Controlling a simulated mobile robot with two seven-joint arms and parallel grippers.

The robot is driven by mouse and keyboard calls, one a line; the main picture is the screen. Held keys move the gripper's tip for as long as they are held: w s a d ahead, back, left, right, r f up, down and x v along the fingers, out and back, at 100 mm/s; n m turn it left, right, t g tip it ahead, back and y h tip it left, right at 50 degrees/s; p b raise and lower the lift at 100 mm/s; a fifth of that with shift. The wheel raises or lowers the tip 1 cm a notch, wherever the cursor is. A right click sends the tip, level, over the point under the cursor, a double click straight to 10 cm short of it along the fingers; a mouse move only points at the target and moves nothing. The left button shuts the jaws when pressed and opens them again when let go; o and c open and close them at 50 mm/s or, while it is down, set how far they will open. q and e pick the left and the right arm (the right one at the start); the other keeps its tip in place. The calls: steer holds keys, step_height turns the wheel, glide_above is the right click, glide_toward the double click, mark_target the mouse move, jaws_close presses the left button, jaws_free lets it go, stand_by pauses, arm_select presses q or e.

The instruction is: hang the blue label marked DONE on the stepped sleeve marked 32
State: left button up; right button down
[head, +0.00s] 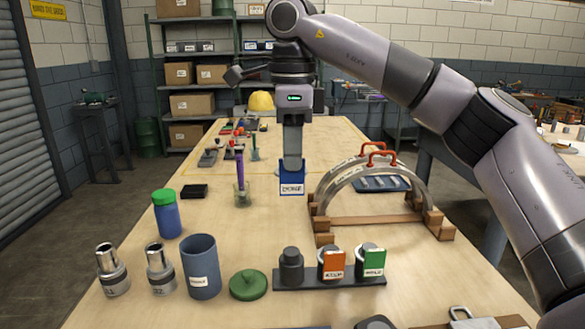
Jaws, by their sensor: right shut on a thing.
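My right gripper (292,164) points down over the middle of the table. It is shut on the blue label (291,177), which hangs below it with a white text patch, too small to read surely. Two silver stepped sleeves stand upright at the front left: one far left (112,270) and one beside it (160,268). Their small marks are too unclear to tell which is 32. The held label is well behind and to the right of both, apart from them. My left gripper is not in view.
A blue-grey cup (201,266), green lid (248,285) and blue bottle (167,218) stand near the sleeves. A dark rack (300,283) holds a bare dark post and posts with orange (334,265) and green (374,263) labels. A metal arch (335,175) stands on wooden supports at right.

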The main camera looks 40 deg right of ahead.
steer(key=shift+r+p, duration=0.3)
steer(key=shift+r, duration=0.4)
steer(key=shift+r+p, duration=1.1)
steer(key=shift+p, duration=0.15)
steer(key=shift+r, duration=1)
